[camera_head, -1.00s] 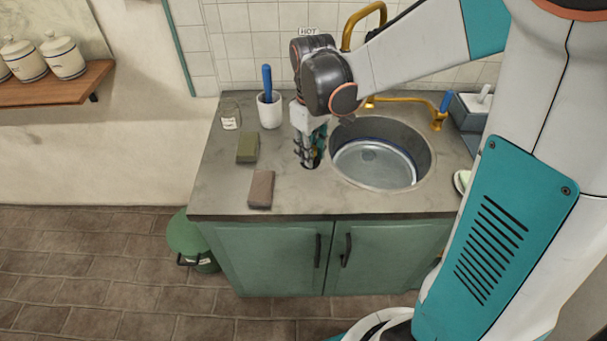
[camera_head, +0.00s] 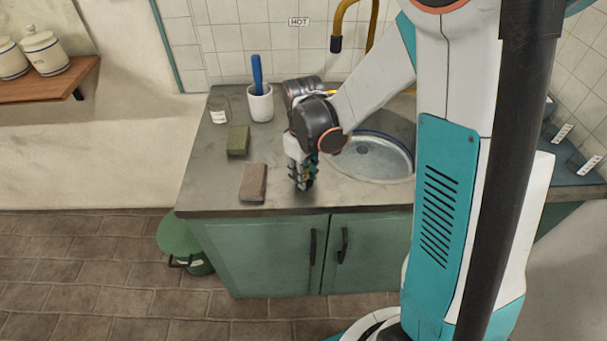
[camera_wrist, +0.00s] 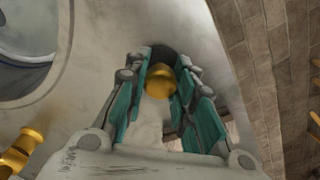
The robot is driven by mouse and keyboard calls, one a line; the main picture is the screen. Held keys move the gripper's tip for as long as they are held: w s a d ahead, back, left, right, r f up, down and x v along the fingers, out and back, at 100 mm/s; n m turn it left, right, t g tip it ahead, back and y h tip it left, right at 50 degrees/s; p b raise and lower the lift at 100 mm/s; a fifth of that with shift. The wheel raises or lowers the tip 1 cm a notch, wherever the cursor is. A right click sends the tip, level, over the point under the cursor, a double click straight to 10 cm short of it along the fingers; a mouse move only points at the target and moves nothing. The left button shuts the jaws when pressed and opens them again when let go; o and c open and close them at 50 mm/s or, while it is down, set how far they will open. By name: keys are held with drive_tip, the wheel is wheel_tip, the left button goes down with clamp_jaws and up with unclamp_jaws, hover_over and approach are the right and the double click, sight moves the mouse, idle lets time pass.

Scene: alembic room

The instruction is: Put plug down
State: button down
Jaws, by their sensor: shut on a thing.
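The plug (camera_wrist: 160,81) shows in the wrist view as a round brass knob between my fingers, with a dark round part just beyond it. My gripper (camera_wrist: 168,72) is shut on it. In the head view my gripper (camera_head: 301,184) points down at the counter (camera_head: 225,188), near its front edge, between the brown block and the sink (camera_head: 377,165). The plug is hidden or too small to make out there. I cannot tell whether it touches the counter.
A brown block (camera_head: 253,183) lies left of my gripper, with a green block (camera_head: 238,140) behind it. A white cup (camera_head: 260,106) holding a blue-handled brush and a glass jar (camera_head: 218,111) stand at the back. The counter's front left is bare.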

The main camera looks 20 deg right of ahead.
drive_tip(key=c, duration=1.8)
unclamp_jaws()
drive_tip(key=shift+f, duration=0.15)
drive_tip(key=o, duration=0.5)
drive_tip(key=shift+c, duration=0.2)
wheel_tip(320, 180, up, 13)
drive_tip(key=p, duration=0.4)
drive_tip(key=s+r+m+t, duration=0.5)
drive_tip(key=s+r, duration=0.5)
drive_tip(key=s, duration=0.5)
drive_tip(key=shift+t, duration=1.1)
